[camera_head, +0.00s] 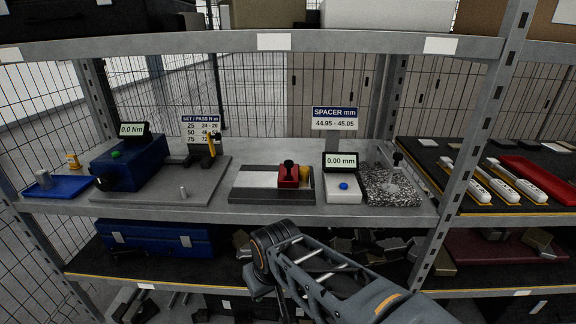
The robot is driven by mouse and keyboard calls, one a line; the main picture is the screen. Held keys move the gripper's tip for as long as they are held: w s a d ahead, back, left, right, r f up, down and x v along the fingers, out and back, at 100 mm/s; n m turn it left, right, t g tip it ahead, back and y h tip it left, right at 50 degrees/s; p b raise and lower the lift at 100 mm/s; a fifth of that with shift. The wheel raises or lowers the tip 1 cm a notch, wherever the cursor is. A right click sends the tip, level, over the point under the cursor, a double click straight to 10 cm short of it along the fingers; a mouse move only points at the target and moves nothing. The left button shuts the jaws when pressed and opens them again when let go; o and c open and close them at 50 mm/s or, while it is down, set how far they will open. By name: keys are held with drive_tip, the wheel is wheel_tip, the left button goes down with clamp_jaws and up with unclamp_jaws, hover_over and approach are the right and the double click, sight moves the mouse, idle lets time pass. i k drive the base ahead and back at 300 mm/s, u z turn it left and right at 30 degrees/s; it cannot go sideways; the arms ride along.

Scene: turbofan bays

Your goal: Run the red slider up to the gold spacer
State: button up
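The red slider (287,178) with a black knob on top sits toward the right end of a flat pale-topped dark block (256,181) on the upper shelf. The gold spacer (306,176) stands just right of the slider, partly hidden behind it. From this angle I cannot tell whether the two touch or a thin gap is left. My arm reaches up from the bottom of the picture, in front of and below the shelf edge. The fingers of my gripper are not visible.
The shelf (150,208) has a bare front strip. Right of the block are a white gauge box (342,193) reading 0.00 mm with a blue button, and a speckled stone plate (393,190). A blue torque tester (128,163) stands left. A shelf above (300,42) limits height.

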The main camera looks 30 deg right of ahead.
sight(288, 175)
drive_tip(key=u, duration=1.1)
drive_tip(key=i, duration=1.1)
drive_tip(key=z, duration=0.3)
